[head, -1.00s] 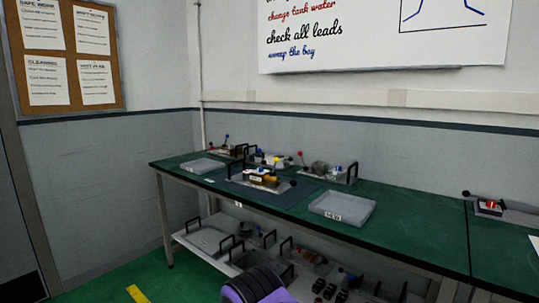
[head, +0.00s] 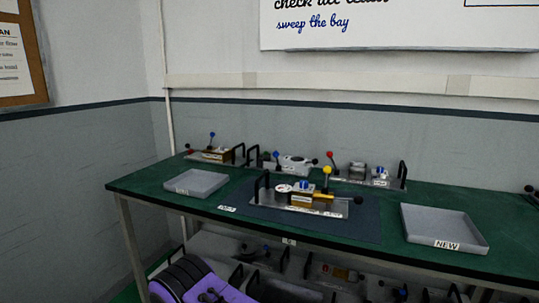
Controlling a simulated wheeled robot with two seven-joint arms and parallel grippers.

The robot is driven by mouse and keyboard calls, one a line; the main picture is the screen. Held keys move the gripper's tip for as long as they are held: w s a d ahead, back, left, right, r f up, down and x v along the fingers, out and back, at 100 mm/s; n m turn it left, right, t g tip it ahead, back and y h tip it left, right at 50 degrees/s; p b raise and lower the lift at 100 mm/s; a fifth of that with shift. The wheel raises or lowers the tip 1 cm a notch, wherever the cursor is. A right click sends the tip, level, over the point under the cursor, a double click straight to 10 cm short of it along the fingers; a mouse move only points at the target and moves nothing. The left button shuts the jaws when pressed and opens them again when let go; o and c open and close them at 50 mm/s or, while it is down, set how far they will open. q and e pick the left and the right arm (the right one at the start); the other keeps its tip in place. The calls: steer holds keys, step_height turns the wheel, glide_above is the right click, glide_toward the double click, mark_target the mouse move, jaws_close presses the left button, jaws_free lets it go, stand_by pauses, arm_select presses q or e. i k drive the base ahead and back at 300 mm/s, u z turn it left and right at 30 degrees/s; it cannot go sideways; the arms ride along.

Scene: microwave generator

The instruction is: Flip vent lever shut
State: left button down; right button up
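A metal plate fixture (head: 275,198) lies on the dark mat at the middle of the green bench. It carries a brass-coloured block (head: 303,199) with a blue cap, a round white dial (head: 283,188), an upright lever with a yellow knob (head: 327,170) and a lever with a black ball (head: 358,200) at its right end. Other upright levers stand on units behind: one with a red knob (head: 329,155) and one with a blue knob (head: 212,134). The lettering is too small to show which is the vent lever. Neither of my grippers is in view.
A grey tray (head: 167,186) lies left of the mat (head: 355,228), and a grey tray marked NEW (head: 486,246) lies to its right. Black loop handles (head: 402,174) stand up from the plates. A lower shelf holds more units.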

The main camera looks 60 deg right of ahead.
mark_target(328, 170)
steer(key=i, duration=1.65)
steer(key=z, duration=3.05)
